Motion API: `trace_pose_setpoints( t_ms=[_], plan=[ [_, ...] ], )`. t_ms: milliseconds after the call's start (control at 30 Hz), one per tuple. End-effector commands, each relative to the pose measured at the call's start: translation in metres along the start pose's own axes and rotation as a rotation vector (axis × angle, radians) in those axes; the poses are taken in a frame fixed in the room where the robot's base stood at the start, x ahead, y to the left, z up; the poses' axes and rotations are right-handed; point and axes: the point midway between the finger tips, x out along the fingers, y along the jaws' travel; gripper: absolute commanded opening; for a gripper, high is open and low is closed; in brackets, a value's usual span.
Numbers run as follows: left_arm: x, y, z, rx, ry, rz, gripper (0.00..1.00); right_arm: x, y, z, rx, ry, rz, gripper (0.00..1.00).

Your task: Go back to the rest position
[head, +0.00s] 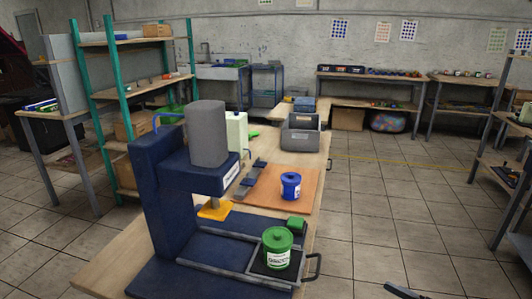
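In the head view a dark, narrow piece (404,291) shows at the bottom edge, right of the table. It seems to be part of my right arm or gripper, but too little shows to tell whether that gripper is open or shut. My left gripper is not in view. A dark blue printing machine (165,195) with a grey cylinder (207,134) stands on the wooden table. A green lidded can (278,250) sits upright on its black plate at the front. A blue can (291,186) stands upright on an orange-brown mat (266,199) behind it.
The table (111,272) runs away from me, with a grey box (301,133) at its far end. A shelf with green posts (120,70) stands at left, and another shelf (508,165) at right. Tiled floor (390,210) right of the table is clear.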

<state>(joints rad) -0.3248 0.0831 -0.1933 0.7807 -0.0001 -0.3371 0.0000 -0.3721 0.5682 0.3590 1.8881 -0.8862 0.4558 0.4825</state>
Motion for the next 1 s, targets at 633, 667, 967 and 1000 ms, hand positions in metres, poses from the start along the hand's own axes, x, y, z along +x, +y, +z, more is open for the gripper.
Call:
trace_pose_setpoints(
  t_ms=[633,667,967,1000],
  plan=[
    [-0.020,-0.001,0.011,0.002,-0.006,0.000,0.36,-0.030,0.042,0.193,0.208,-0.269,0.403,0.85],
    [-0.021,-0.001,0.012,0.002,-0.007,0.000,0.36,-0.035,0.038,0.212,0.227,-0.304,0.428,0.85],
    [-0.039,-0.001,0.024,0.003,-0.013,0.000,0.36,-0.100,-0.069,0.401,0.390,-0.784,0.597,0.85],
    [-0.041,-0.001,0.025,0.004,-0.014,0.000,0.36,-0.110,-0.090,0.420,0.405,-0.855,0.602,0.85]
  ],
)
